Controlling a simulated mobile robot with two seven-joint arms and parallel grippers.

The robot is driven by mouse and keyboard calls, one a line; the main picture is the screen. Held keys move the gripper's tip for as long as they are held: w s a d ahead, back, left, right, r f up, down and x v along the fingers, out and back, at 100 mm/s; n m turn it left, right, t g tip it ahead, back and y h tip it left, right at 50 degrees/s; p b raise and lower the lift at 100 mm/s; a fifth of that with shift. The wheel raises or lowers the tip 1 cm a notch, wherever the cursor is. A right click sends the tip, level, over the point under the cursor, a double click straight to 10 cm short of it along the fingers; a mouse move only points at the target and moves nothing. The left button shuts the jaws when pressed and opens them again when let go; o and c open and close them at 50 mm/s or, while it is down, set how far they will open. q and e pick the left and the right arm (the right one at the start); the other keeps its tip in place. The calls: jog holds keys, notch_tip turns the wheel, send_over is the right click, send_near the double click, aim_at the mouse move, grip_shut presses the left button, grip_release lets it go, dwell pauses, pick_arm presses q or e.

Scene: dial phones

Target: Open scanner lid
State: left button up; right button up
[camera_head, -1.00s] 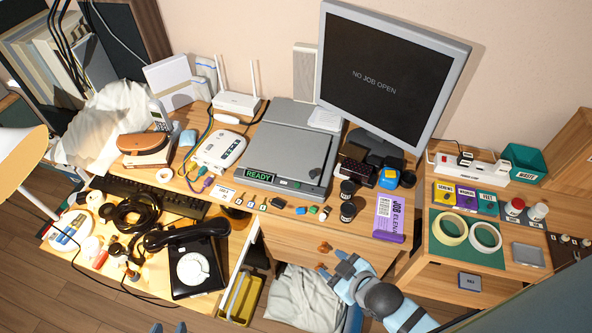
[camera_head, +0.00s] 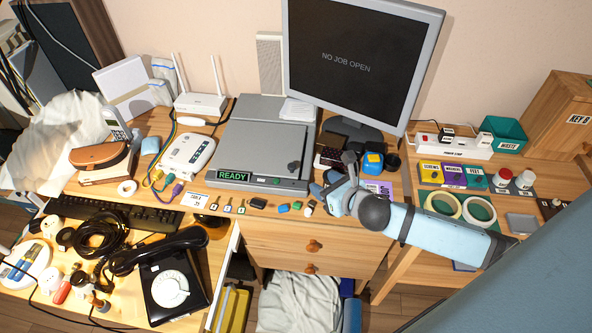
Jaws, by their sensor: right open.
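The scanner (camera_head: 262,150) is a flat grey box on the desk below the monitor. Its lid is down, and its front strip carries a green READY display (camera_head: 233,176). A small dark knob or catch (camera_head: 293,167) shows near the lid's front right corner. My right gripper (camera_head: 328,182) is at the scanner's front right, apart from the lid as far as I can see. It is open and nothing shows between its fingers. The gripper and forearm hide part of the purple job card (camera_head: 378,187) and the dark jars behind. My left gripper is not in view.
A large monitor (camera_head: 358,65) reading NO JOB OPEN stands behind the scanner. A white device (camera_head: 188,155) and a router (camera_head: 200,104) are to its left. Small keys and coloured blocks lie along the desk's front edge. A black dial phone (camera_head: 170,282) sits lower left.

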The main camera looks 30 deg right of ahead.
aim_at(293, 167)
jog(key=x, duration=1.3)
jog(key=shift+a, duration=0.1)
grip_shut()
